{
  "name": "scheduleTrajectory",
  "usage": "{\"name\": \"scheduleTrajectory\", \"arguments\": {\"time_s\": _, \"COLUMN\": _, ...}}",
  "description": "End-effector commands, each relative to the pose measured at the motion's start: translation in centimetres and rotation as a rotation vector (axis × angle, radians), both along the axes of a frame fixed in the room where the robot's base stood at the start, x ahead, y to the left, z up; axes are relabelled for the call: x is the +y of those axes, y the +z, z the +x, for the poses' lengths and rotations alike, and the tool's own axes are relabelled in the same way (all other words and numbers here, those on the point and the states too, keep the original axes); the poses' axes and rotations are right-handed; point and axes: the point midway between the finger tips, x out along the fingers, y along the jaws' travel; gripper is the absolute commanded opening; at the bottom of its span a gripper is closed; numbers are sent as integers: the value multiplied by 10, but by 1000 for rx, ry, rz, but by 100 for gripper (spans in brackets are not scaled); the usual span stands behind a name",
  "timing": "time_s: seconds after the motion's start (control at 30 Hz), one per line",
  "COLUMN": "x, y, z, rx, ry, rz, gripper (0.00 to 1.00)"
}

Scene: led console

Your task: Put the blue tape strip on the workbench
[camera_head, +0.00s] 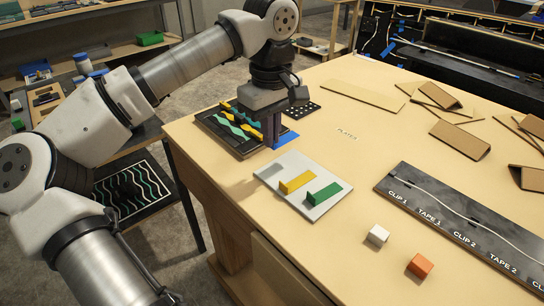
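The blue tape strip (287,139) shows at the fingertips of my gripper (273,143), partly hidden behind the fingers. My gripper points down and appears shut on the strip. It is just behind the far left end of the pale grey tray (300,202). I cannot tell whether the strip touches the workbench (340,131) or is held just above it. A yellow strip (296,182) and a green strip (323,194) stand on the tray. The tray's left part is bare, with a dark shadow.
A dark board with wavy coloured strips (231,138) lies left of my gripper. A long black labelled board (440,205) lies at the right. A white cube (378,235) and an orange cube (420,265) stand in front. Brown folded pieces (460,139) lie at the back right. The middle is clear.

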Motion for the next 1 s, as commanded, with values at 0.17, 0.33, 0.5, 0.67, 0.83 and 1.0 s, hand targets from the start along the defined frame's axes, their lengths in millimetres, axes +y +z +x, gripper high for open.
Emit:
{"name": "scheduleTrajectory", "arguments": {"time_s": 0.17, "x": 0, "y": -21, "z": 0, "rx": 0, "ry": 1, "rz": -1, "gripper": 0}}
{"name": "scheduleTrajectory", "arguments": {"time_s": 0.33, "x": 0, "y": -34, "z": 0, "rx": 2, "ry": 0, "rz": -1, "gripper": 0}}
{"name": "scheduleTrajectory", "arguments": {"time_s": 0.5, "x": 0, "y": -59, "z": 0, "rx": 1, "ry": 0, "rz": -1, "gripper": 0}}
{"name": "scheduleTrajectory", "arguments": {"time_s": 0.67, "x": 0, "y": -66, "z": 0, "rx": -1, "ry": 0, "rz": -1, "gripper": 0}}
{"name": "scheduleTrajectory", "arguments": {"time_s": 0.83, "x": 0, "y": -67, "z": 0, "rx": -1, "ry": 1, "rz": -1, "gripper": 0}}
{"name": "scheduleTrajectory", "arguments": {"time_s": 1.0, "x": 0, "y": -69, "z": 0, "rx": -1, "ry": 1, "rz": -1, "gripper": 12}}
